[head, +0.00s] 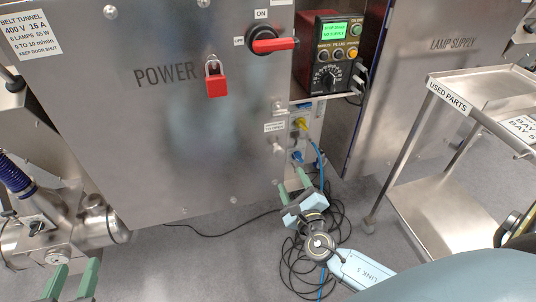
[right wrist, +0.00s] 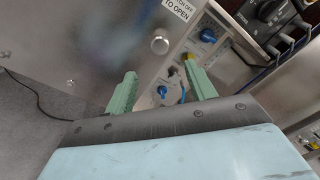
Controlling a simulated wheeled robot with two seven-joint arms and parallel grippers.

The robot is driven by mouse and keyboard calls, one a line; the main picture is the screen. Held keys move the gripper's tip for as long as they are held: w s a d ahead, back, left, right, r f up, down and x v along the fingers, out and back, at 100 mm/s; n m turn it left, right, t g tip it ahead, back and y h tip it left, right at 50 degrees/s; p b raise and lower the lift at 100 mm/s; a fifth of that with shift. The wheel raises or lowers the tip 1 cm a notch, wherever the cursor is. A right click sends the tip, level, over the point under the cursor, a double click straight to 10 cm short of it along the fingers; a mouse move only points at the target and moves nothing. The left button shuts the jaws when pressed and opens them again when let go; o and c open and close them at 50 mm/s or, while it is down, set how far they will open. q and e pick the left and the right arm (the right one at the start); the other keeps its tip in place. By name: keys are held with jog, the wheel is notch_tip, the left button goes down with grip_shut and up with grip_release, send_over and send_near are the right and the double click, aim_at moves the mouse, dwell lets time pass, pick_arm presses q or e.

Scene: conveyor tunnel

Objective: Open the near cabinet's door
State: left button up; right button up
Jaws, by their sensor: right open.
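The near cabinet's steel door (head: 150,130), marked POWER, stands shut in the head view. A round knob (head: 278,148) sits near its right edge under a small label; the knob (right wrist: 160,41) also shows in the right wrist view, below a label ending "TO OPEN". A red rotary switch (head: 270,45) has its handle lying horizontal. A red padlock (head: 215,80) hangs on the door. My right gripper (head: 294,186) is open and empty, below the knob; its fingers show in the right wrist view (right wrist: 160,90). My left gripper (head: 72,280) is open and empty at the bottom left.
A control box (head: 331,53) with a green screen and a connector panel (head: 303,130) with blue and yellow fittings stand right of the door. A USED PARTS cart (head: 440,200) stands at right. Coiled black cable (head: 345,230) lies on the floor. A LAMP SUPPLY cabinet (head: 420,70) stands behind.

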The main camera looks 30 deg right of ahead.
aim_at(278, 153)
jog(key=b+x, duration=0.3)
jog(key=x, duration=0.8)
jog(key=shift+w, duration=0.3)
pick_arm(q)
notch_tip(278, 153, up, 12)
jog(key=s+d+t+h, duration=0.1)
jog(key=t+h, duration=0.2)
jog(key=t, duration=0.5)
jog(key=shift+s+d+f+t+b, duration=0.2)
jog(key=shift+s+d+t+b, duration=0.1)
jog(key=shift+s, duration=0.05)
pick_arm(e)
jog(key=shift+x, duration=0.8)
jog(key=shift+r, duration=0.1)
jog(key=shift+a, duration=0.1)
grip_shut()
